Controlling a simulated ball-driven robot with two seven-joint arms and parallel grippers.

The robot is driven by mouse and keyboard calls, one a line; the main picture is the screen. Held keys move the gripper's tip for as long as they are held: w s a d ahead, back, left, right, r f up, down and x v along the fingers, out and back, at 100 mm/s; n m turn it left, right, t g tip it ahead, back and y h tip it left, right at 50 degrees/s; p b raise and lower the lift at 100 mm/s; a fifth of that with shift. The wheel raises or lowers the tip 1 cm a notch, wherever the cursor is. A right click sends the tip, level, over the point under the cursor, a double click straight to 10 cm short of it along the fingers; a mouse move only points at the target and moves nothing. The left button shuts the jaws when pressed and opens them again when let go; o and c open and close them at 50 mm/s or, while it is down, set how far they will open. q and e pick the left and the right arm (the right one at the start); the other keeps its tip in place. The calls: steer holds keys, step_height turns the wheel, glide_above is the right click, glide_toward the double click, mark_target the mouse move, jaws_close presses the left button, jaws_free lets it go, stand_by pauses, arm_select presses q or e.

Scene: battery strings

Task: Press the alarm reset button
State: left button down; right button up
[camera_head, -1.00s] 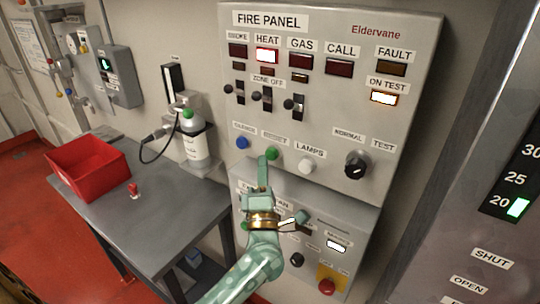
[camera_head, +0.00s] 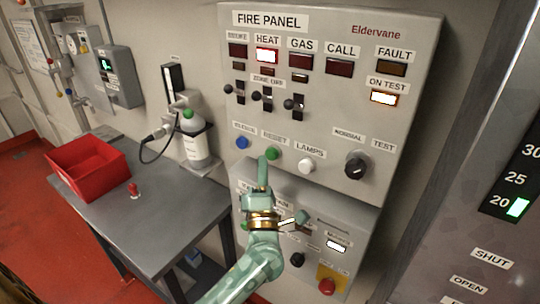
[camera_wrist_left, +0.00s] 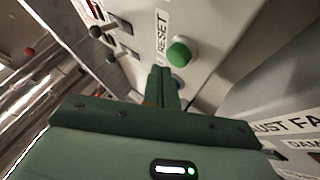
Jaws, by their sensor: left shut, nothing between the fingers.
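The fire panel (camera_head: 330,40) is a grey box on the wall with a row of lamps, and its HEAT lamp (camera_head: 266,55) is lit. The green button (camera_head: 272,153) under the RESET label sits between a blue button (camera_head: 242,142) and a white LAMPS button (camera_head: 306,166). In the left wrist view the green button (camera_wrist_left: 180,52) stands out just beyond the fingertips. My left gripper (camera_head: 263,160) is shut and empty, its tips just left of and below the green button; a small gap shows in the wrist view. My right gripper is not in view.
A lower fan panel (camera_head: 345,215) with a red button (camera_head: 327,286) is beneath. A rotary knob (camera_head: 356,165) sits right of the buttons. Switches (camera_head: 266,100) are above the buttons.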

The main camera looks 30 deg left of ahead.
arm_select(q)
steer(key=shift+w, duration=0.15)
steer(key=shift+w, duration=0.3)
steer(key=shift+w, duration=0.65)
stand_by(1.0)
steer(key=shift+s+r, duration=0.1)
steer(key=shift+s+p, duration=0.35)
steer(key=shift+s, duration=0.65)
steer(key=s+p, duration=0.2)
steer(key=s, duration=0.3)
steer(key=shift+a, duration=0.2)
